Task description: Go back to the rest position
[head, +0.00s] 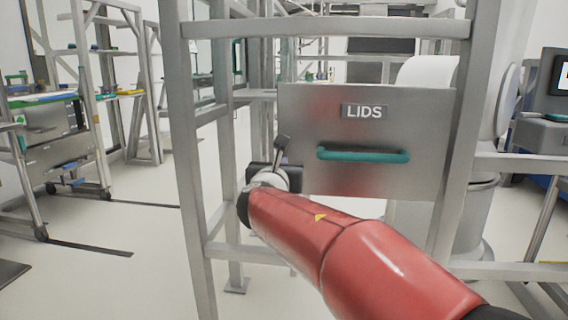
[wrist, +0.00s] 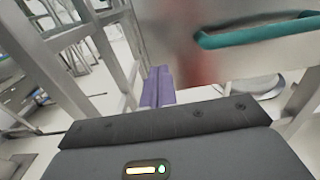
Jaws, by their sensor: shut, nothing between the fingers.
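My gripper (head: 282,144) is at the end of my red arm, in front of the lower left part of a grey bin (head: 430,120) labelled LIDS. Its fingers are together and empty. In the wrist view the purple-grey fingers of my gripper (wrist: 157,86) stand side by side with no gap that I can make out. The bin has a teal handle (head: 362,155), to the right of my gripper and apart from it. The handle also shows at the top right of the wrist view (wrist: 265,32). My forearm hides part of the space below the bin.
A grey metal rack frame (head: 187,150) surrounds the bin, with an upright to the left of my gripper and a low crossbar. A shelf cart (head: 60,150) stands at the far left. The pale floor (head: 120,215) between them is mostly clear.

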